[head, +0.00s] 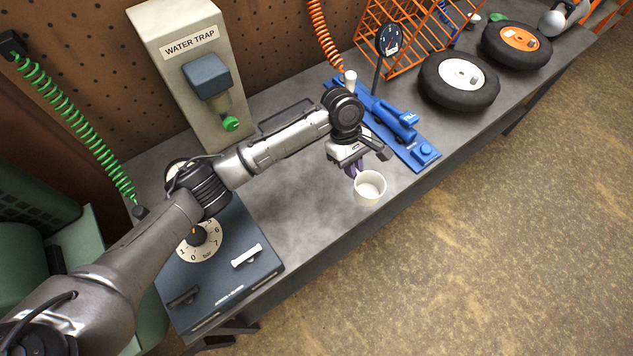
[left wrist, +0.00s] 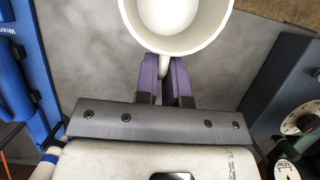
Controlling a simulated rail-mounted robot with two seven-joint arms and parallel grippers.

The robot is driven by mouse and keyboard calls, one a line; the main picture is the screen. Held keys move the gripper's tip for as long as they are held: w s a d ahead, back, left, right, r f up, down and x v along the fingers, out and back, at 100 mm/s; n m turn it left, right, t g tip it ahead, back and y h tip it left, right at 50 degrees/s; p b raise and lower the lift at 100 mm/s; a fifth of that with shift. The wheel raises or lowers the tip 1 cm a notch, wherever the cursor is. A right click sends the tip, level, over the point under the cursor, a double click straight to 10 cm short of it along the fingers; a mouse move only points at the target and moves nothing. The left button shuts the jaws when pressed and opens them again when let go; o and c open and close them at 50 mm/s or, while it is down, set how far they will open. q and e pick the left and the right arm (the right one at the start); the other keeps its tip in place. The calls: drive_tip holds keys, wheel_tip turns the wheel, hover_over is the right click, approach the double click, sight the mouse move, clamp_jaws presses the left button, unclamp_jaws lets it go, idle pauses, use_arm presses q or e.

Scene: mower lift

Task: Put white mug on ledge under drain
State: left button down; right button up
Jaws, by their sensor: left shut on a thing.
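The white mug (head: 369,188) is upright with its opening facing up, near the front edge of the workbench. It shows large at the top of the left wrist view (left wrist: 178,40) and looks empty. My left gripper (head: 356,169) has purple fingers, shut on the mug's handle side; the fingers (left wrist: 165,78) also show in the left wrist view. I cannot tell whether the mug touches the bench. The water trap (head: 190,70) stands at the back left, with a green drain knob (head: 231,124) low on its front. The ledge below the drain is hidden behind my left arm or unclear.
A dark control box (head: 225,285) with a dial stands at the left. A blue tool board (head: 425,155), a gauge (head: 389,42), two wheels (head: 458,78) and an orange rack (head: 420,30) lie to the right. Bare bench (head: 310,215) surrounds the mug.

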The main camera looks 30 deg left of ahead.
use_arm(q)
drive_tip(key=a+f, duration=0.2)
drive_tip(key=a, duration=0.1)
drive_tip(key=w+a+f+b, duration=0.1)
drive_tip(key=a+f, duration=0.1)
drive_tip(key=a, duration=0.2)
drive_tip(key=w+a+f+b, duration=0.1)
drive_tip(key=a+f, duration=0.1)
drive_tip(key=a, duration=0.1)
drive_tip(key=shift+a+f, duration=0.25)
drive_tip(key=shift+a, duration=0.1)
drive_tip(key=shift+f+b, duration=0.85)
drive_tip(key=shift+f, duration=1.15)
drive_tip(key=shift+f, duration=0.15)
drive_tip(key=c, duration=1.6)
unclamp_jaws()
drive_tip(key=o, duration=0.4)
